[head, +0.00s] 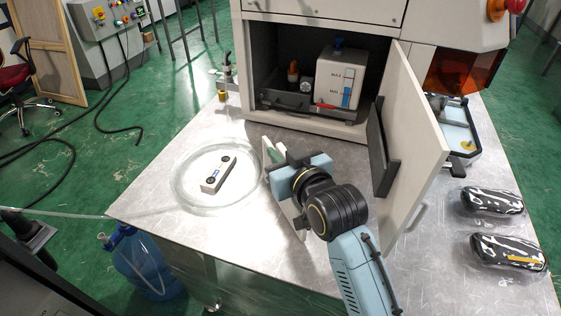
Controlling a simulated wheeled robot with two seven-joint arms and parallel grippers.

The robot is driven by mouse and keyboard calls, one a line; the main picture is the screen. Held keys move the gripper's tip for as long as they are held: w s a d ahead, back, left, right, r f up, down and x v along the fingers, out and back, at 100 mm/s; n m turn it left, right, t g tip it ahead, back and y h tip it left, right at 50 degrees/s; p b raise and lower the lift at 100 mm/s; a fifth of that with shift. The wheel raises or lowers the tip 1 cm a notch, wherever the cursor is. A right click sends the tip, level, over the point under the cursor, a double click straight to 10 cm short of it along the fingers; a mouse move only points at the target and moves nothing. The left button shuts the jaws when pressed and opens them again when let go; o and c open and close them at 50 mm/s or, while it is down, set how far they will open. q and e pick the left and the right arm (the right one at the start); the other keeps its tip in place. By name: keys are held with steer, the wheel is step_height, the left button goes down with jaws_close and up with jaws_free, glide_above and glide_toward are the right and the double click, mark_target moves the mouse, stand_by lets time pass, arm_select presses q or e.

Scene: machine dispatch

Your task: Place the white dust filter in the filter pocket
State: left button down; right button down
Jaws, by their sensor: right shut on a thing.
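The white dust filter (283,205) looks like a thin pale panel, standing on edge over the table in the middle of the head view. My right gripper (277,168) is shut on it, and the gripper and wrist hide much of it. A dark grey pocket (381,150), which looks like the filter pocket, is on the inner face of the open cabinet door (418,150). The filter is to the left of this pocket and apart from it. My left gripper is not in view.
The open cabinet (262,55) holds a white tank (340,80) and a dark tray. A round clear dish (180,190) with a small grey device (218,174) lies left of my gripper. Two black wrapped packs (492,202) (508,252) lie right of the door. The table's front left is clear.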

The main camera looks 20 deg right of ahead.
steer(key=shift+f, duration=0.45)
steer(key=c, duration=1.5)
jaws_free()
steer(key=shift+o, duration=0.2)
